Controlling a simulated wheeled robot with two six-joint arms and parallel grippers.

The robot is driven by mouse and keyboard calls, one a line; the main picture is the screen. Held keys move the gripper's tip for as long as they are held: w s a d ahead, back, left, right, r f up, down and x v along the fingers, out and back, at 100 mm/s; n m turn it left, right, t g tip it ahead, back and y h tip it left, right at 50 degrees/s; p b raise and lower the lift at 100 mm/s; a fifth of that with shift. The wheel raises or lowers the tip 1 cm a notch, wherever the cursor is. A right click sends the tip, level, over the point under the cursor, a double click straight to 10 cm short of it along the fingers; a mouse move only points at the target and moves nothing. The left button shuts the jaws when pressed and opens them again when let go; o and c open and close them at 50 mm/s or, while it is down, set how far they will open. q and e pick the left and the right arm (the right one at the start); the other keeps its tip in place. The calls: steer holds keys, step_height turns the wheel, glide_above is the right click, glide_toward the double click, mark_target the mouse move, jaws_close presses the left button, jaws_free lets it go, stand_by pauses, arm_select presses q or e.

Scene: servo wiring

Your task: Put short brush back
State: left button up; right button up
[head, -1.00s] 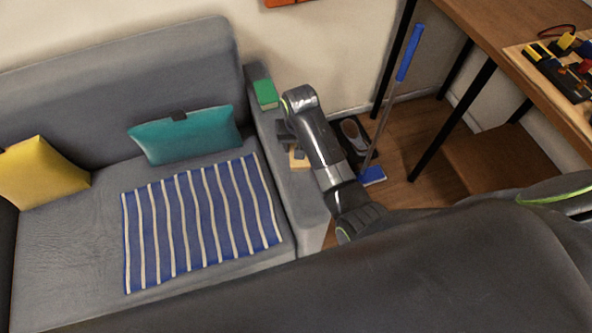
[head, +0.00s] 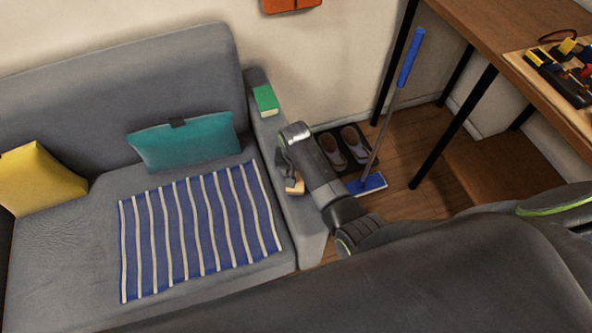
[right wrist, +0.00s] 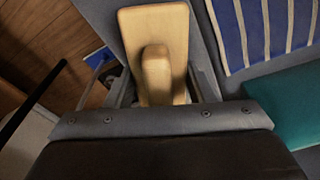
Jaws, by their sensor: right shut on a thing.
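The short brush (head: 296,187) is a pale wooden block with a raised wooden grip. In the right wrist view the brush (right wrist: 155,50) fills the space between my fingers. My right gripper (head: 287,172) is over the sofa's right armrest, shut on the brush. In the head view my wrist and fingers hide most of the brush. I cannot tell whether its underside touches the armrest. My left gripper is not in view.
A green book (head: 265,100) lies farther back on the armrest (head: 262,125). A striped blanket (head: 200,230) and cushions are on the grey sofa. Right of my arm are a shoe tray (head: 343,146) with shoes, a blue mop (head: 371,184) and a wooden desk (head: 497,50).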

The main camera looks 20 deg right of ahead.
steer(key=o, duration=0.9)
steer(key=shift+f, duration=0.1)
steer(key=shift+o, duration=0.2)
steer(key=r, duration=0.4)
steer(key=s+r+p, duration=0.1)
steer(key=r, duration=0.3)
steer(key=r+p, duration=0.1)
steer(key=r, duration=0.3)
steer(key=shift+s+a+r, duration=0.15)
steer(key=shift+s+a, duration=0.05)
steer(key=shift+a, duration=0.1)
